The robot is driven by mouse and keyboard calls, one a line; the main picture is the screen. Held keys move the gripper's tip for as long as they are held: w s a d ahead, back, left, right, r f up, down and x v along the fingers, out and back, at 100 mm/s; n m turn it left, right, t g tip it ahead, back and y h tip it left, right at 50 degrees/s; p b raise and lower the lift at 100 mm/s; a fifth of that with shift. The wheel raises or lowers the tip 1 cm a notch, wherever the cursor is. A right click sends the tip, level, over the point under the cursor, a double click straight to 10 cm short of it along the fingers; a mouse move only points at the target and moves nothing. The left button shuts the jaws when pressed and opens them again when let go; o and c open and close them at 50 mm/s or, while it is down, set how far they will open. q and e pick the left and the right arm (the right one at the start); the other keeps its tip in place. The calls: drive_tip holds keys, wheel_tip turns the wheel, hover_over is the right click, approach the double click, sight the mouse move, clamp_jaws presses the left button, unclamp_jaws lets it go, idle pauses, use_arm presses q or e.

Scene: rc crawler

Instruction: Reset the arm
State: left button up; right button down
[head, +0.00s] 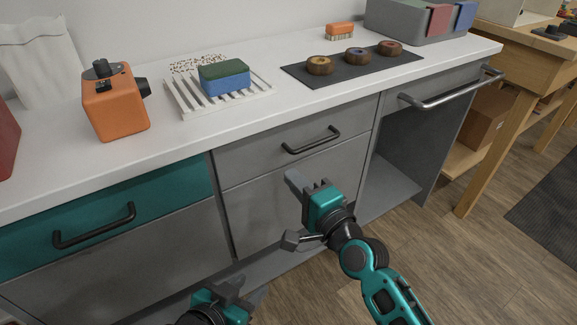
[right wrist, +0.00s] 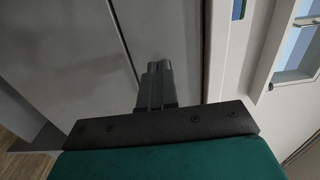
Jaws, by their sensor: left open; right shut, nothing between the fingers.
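My right gripper (head: 293,179) is in front of the grey cabinet below the counter, under the middle drawer's handle. It is shut and empty. Its two fingers (right wrist: 157,72) lie side by side in the right wrist view, with grey cabinet fronts behind them. My left gripper (head: 246,291) is at the bottom edge of the head view, low in front of the cabinet. It is open, and no held object shows. Most of the left arm is out of the frame.
The white counter (head: 250,115) holds an orange box-shaped device (head: 115,108), a sponge (head: 224,78) on a slatted rack, a dark mat with round wooden pieces and a grey bin (head: 400,22). Dark handles (head: 312,140) stick out from the drawers. Open floor lies right.

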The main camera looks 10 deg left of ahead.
drive_tip(key=s+d+f+n+g+h, duration=0.1)
drive_tip(key=s+d+f+n+h, duration=0.5)
drive_tip(key=s+d, duration=0.45)
drive_tip(key=s+d+f+n+g+h, duration=0.1)
drive_tip(key=s+d+f+n+h, duration=0.45)
drive_tip(key=d, duration=0.75)
use_arm(q)
drive_tip(key=s+a+r+y+p, duration=0.1)
drive_tip(key=a+r+p, duration=0.2)
drive_tip(key=r+p, duration=0.8)
drive_tip(key=p, duration=0.5)
drive_tip(key=shift+s+a+r, duration=0.25)
drive_tip(key=shift+s+a, duration=0.05)
drive_tip(key=shift+a, duration=0.1)
use_arm(e)
wheel_tip(320, 180, up, 9)
drive_tip(key=s+d, duration=0.2)
drive_tip(key=shift+s+d+y, duration=0.15)
drive_tip(key=shift+d+y, duration=0.05)
drive_tip(key=shift+y, duration=0.25)
use_arm(q)
drive_tip(key=shift+s+f, duration=0.1)
